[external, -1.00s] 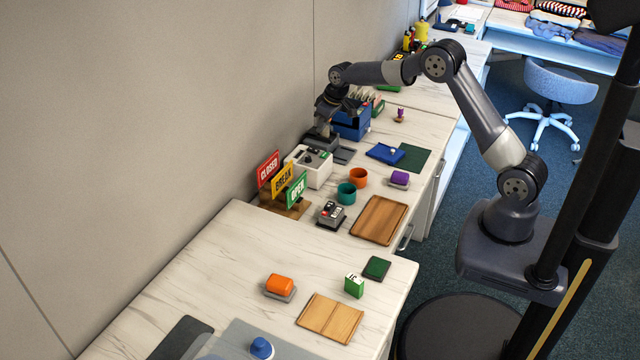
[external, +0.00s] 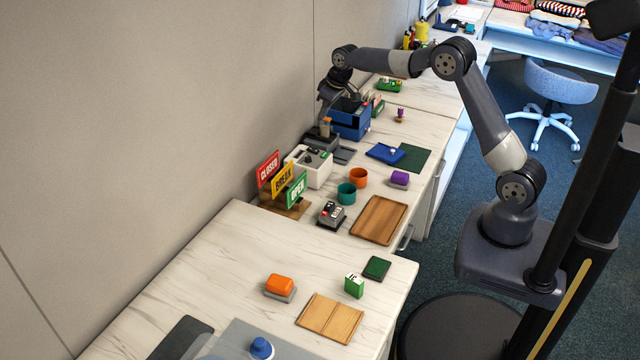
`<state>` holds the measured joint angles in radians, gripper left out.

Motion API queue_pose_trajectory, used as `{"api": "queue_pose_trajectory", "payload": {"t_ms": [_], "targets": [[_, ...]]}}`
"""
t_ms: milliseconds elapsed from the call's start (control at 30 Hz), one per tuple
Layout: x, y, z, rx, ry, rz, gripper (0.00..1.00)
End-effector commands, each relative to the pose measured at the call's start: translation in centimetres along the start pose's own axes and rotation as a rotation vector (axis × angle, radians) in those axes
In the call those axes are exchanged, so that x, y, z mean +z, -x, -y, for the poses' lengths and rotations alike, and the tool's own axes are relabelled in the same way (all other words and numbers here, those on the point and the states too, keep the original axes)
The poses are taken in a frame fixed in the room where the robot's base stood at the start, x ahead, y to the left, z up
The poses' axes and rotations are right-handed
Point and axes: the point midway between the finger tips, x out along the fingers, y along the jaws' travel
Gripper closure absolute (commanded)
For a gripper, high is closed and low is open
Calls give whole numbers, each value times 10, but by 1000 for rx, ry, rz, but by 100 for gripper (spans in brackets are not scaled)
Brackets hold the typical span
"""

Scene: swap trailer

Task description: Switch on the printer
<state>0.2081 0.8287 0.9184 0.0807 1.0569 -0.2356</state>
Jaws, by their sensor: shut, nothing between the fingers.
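A white boxy device (external: 304,170) with a dark top panel stands near the wall; it looks like the printer, but I cannot be sure. A small green mark shows on its top; its switch state is too small to tell. My gripper (external: 325,116) is shut and empty, pointing down behind the white device, near the wall. Just below it is a small tan-topped piece (external: 325,129) on a dark grey base (external: 320,141); I cannot tell whether the fingers touch it.
A blue box (external: 352,127) stands right of my gripper. CLOSED, BREAK and OPEN signs (external: 283,182) stand in front of the white device.

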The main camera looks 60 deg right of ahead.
Motion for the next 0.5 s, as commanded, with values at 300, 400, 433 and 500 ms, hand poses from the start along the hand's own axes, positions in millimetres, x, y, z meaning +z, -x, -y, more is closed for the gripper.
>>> {"api": "queue_pose_trajectory", "payload": {"t_ms": [300, 400, 433, 500], "targets": [[-5, 0, 0, 0, 0, 0, 100], [-5, -3, 0, 0, 0, 0, 100], [-5, -5, 0, 0, 0, 1, 100], [-5, -12, 0, 0, 0, 2, 100]]}}
